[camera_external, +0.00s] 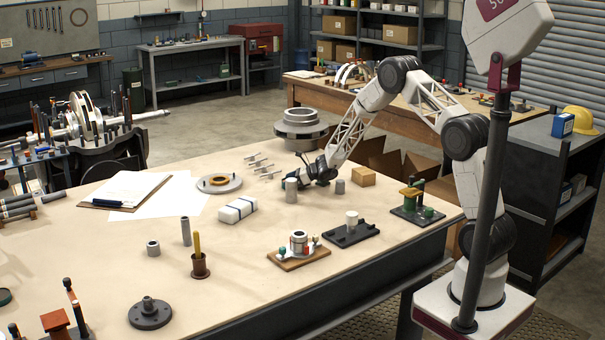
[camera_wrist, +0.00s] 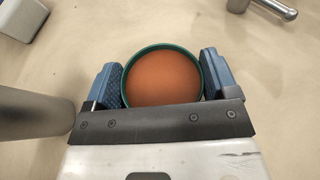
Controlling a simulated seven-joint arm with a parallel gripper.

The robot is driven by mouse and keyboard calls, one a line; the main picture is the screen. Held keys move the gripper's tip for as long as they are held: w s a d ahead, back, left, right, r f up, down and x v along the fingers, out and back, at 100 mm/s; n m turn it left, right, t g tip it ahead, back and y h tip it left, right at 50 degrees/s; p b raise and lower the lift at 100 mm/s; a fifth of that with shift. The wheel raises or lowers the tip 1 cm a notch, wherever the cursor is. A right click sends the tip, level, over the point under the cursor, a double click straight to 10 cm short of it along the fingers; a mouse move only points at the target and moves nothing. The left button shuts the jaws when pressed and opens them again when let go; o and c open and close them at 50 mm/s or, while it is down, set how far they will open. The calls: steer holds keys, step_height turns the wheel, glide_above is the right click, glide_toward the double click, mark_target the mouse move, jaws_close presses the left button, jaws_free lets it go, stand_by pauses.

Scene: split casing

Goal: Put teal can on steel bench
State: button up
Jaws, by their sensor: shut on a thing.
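The teal can (camera_wrist: 162,77) shows from above in the wrist view, with a teal rim and an orange-brown inside. My gripper (camera_wrist: 162,82) is shut on it, one blue-grey pad at each side. In the external view my gripper (camera_external: 307,173) is low over the beige table, between two grey cylinders; I cannot make out the can there. I cannot tell whether the can touches the table. A grey metal bench (camera_external: 195,46), which looks like the steel bench, stands at the back against the wall, with a lower shelf.
A grey cylinder (camera_external: 291,190) stands close left of my gripper; another (camera_external: 340,187) stands to its right. A flanged ring (camera_external: 301,130), bolts (camera_external: 259,166) and a cardboard block (camera_external: 363,177) are near. Small items sit on the grey bench. Floor lies between table and bench.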

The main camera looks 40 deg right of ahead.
stand_by(0.3)
steer(key=o, duration=1.1)
steer(key=shift+f, duration=0.1)
steer(key=shift+r, duration=0.2)
steer(key=shift+v, duration=6)
